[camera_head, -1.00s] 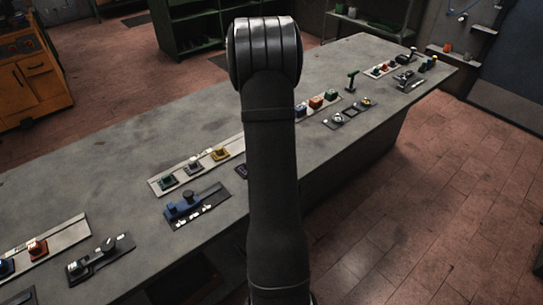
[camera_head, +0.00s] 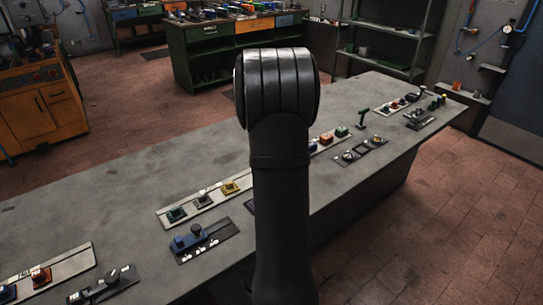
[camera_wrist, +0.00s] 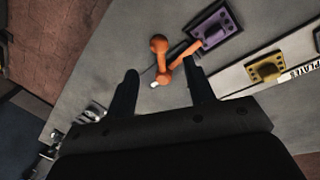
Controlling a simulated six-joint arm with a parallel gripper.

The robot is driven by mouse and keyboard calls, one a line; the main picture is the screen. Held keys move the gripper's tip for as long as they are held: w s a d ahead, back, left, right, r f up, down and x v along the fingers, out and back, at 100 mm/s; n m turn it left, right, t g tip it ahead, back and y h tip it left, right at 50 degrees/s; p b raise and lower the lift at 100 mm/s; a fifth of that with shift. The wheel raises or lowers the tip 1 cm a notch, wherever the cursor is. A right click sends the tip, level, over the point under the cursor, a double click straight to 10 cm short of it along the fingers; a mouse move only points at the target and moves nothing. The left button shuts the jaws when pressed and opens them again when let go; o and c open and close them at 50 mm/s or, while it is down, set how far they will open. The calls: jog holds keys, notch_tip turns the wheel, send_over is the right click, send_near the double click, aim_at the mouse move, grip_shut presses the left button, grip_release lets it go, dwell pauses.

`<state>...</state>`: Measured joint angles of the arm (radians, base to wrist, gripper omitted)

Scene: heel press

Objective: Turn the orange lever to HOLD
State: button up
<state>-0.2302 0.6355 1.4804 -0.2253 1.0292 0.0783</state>
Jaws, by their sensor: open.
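In the wrist view, the orange lever (camera_wrist: 161,58) lies ahead of my gripper, with a rounded knob at its far end. An orange bar (camera_wrist: 185,53) runs from its near end toward a purple base (camera_wrist: 215,27); how the parts join is not clear. My gripper (camera_wrist: 163,72) is open, its two dark fingers apart. In the picture, the lever's near end shows between the fingertips; whether anything touches, I cannot tell. A small white patch shows by that end, and no HOLD marking is readable. In the head view, my arm hides the gripper and lever.
In the wrist view, a yellow control (camera_wrist: 267,68) stands right of the lever.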

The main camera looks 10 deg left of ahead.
notch_tip(320, 180, up, 9)
jog(key=a, duration=0.1)
jog(key=shift+s+a, duration=0.25)
jog(key=shift+a, duration=0.1)
jog(key=shift+f, duration=0.2)
jog(key=d+f, duration=0.1)
jog(key=f, duration=0.4)
jog(key=d+f, duration=0.1)
jog(key=f, duration=0.5)
jog(key=w+d+f, duration=0.1)
jog(key=f, duration=0.5)
jog(key=shift+d, duration=0.15)
jog(key=shift+r, duration=0.1)
jog(key=shift+s+f, duration=0.1)
jog(key=shift+f, duration=0.15)
jog(key=shift+d+r+n, duration=0.2)
jog(key=shift+d+n, duration=0.1)
jog(key=shift+n, duration=0.1)
jog(key=shift+d+n, duration=0.35)
jog(key=shift+n, duration=0.35)
dwell(0.7)
